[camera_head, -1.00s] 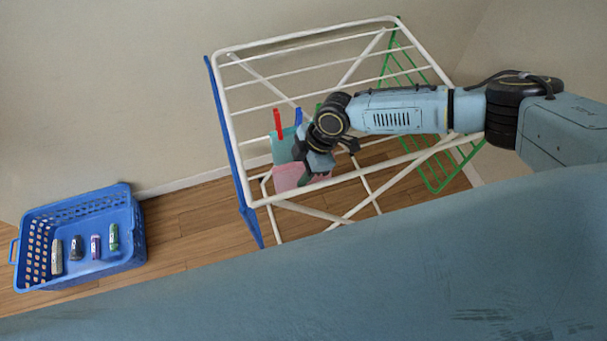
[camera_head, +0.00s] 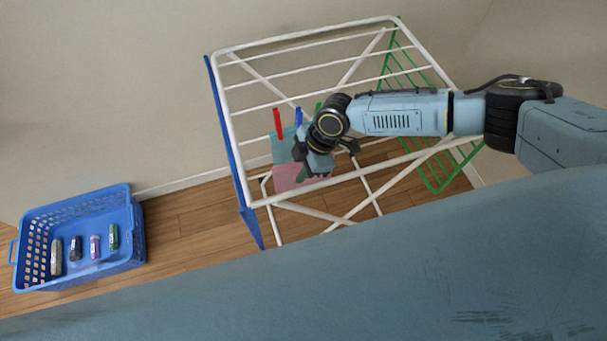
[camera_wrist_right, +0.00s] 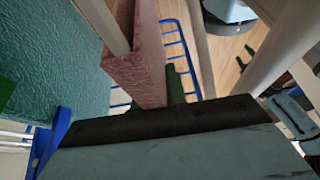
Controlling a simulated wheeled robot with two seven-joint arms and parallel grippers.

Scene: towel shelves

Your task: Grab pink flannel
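The pink flannel (camera_head: 288,180) hangs low on the drying rack, just below and beside a teal flannel (camera_head: 283,152). In the right wrist view the pink flannel (camera_wrist_right: 140,62) hangs from a white rail, with the teal flannel (camera_wrist_right: 55,55) to its left. My right gripper (camera_head: 316,168) is at the right side of the pink flannel and overlaps it in the head view. The fingertips are mostly hidden, so I cannot tell whether they touch or hold the cloth. My left gripper is not in view.
The white drying rack (camera_head: 300,71) has rails close around my right wrist. Red (camera_head: 277,122) and blue (camera_head: 298,116) pegs are at the teal flannel's top. A blue basket (camera_head: 130,235) with several small items stands at left. Wooden floor between them is clear.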

